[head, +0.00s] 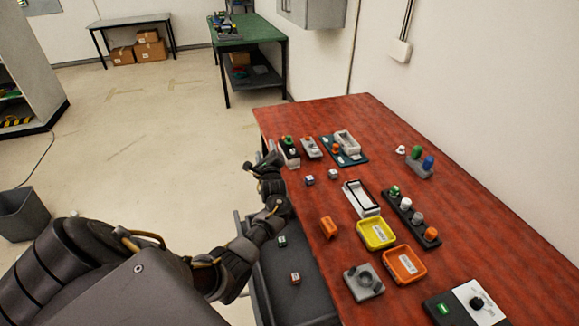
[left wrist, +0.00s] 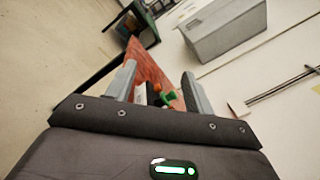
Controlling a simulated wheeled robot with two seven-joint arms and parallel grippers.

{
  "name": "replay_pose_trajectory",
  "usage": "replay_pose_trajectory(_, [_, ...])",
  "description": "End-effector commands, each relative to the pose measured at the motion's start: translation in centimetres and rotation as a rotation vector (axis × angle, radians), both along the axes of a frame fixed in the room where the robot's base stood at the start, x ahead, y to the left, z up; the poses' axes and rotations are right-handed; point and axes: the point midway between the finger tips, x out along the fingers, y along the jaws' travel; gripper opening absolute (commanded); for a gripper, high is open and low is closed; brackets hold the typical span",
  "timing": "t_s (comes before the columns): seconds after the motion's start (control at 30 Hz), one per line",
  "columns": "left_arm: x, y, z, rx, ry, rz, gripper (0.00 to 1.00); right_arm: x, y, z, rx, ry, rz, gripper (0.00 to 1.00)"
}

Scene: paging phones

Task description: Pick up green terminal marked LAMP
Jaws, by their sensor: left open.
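My left gripper (head: 268,160) is at the left edge of the red table, open and empty, beside a dark and white holder (head: 291,157). A green piece (head: 287,140) is at the top of that holder. In the left wrist view a green piece (left wrist: 168,98) shows beyond and between the open fingers (left wrist: 160,78), apart from them. Other green pieces are on a dark rack (head: 394,191) and on a grey block at the right (head: 416,152). I cannot read LAMP on any of them. My right gripper is not in view.
The red table (head: 460,226) also holds a grey-orange unit (head: 311,148), small cubes (head: 309,180), a white tray (head: 361,198), a yellow tray (head: 376,234) and an orange tray (head: 404,265). A wall bounds the right side. Open floor lies left.

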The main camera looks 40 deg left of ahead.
Motion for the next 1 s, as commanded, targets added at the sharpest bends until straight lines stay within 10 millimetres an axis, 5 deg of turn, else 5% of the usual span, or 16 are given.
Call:
replay_pose_trajectory(0.03, [-3.2,-3.9,-4.3,0.044,0.166,0.016,0.53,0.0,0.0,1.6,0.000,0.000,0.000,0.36])
replay_pose_trajectory(0.13, [-9.2,-10.6,-10.7,0.125,0.443,0.027,0.53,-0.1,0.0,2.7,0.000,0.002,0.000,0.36])
replay_pose_trajectory(0.23, [-13.5,-16.4,-14.5,0.153,0.626,-0.003,0.53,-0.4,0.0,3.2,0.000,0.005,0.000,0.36])
replay_pose_trajectory(0.4, [-18.1,-23.6,-17.5,0.153,0.798,-0.071,0.53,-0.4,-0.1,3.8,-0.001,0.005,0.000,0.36])
replay_pose_trajectory(0.63, [-19.9,-26.3,-18.5,0.151,0.862,-0.101,0.53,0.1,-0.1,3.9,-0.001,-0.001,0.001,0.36])
replay_pose_trajectory(1.0, [-17.1,-22.9,-20.3,0.152,0.861,-0.101,0.53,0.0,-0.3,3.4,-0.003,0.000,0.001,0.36])
